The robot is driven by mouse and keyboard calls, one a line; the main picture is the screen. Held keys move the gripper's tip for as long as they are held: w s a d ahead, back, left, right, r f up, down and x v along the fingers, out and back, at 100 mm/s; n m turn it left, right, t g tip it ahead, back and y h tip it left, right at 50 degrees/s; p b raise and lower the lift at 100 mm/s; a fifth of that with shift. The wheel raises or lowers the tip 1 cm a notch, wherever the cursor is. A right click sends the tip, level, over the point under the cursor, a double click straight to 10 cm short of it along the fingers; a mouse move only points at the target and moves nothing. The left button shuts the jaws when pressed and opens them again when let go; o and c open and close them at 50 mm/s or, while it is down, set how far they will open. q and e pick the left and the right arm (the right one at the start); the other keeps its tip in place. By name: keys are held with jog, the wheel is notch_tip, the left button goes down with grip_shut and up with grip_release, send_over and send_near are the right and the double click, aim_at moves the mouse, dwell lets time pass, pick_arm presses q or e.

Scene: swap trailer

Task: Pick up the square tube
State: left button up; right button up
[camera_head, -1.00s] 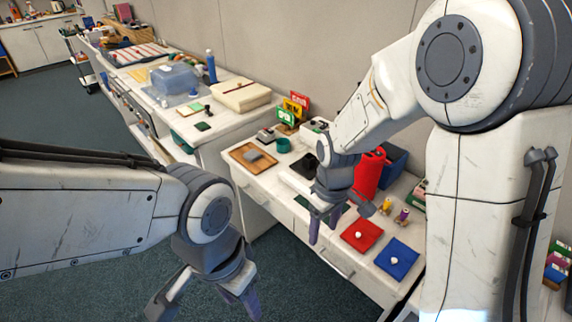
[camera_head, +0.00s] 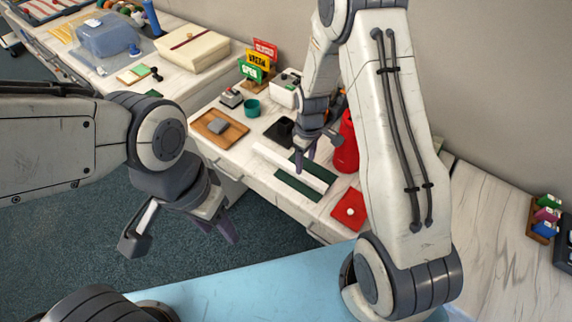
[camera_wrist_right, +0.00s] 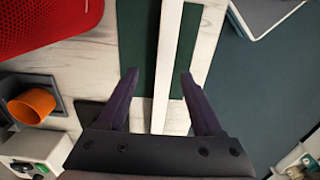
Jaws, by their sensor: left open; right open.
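The square tube (camera_head: 310,179) is a long white bar lying across dark green pads on the white counter. In the right wrist view the tube (camera_wrist_right: 169,55) runs lengthwise between the fingers. My right gripper (camera_head: 314,160) is open above the counter at the tube; its fingers (camera_wrist_right: 159,75) appear on either side of the tube in the wrist view. I cannot tell how far down they reach beside it. My left gripper (camera_head: 182,245) is open and empty over the floor, away from the counter. My right gripper hides part of the tube in the head view.
A red container (camera_head: 345,150) stands close to the right gripper. A red cloth (camera_head: 349,209) with a white knob lies near the counter's front. A wooden tray (camera_head: 220,128), teal cup (camera_head: 251,108) and orange cup (camera_wrist_right: 33,105) are nearby.

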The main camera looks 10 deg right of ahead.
aim_at(304, 174)
jog(key=shift+s+a+f+p, duration=0.1)
jog(key=shift+f+p, duration=0.1)
jog(key=shift+f, duration=0.65)
jog(key=shift+s+a+f+p, duration=0.1)
jog(key=shift+s+f+p, duration=0.1)
jog(key=shift+f, duration=0.7)
jog(key=shift+s+f+p, duration=0.1)
jog(key=shift+f+p, duration=0.1)
jog(key=shift+f, duration=0.65)
grip_shut()
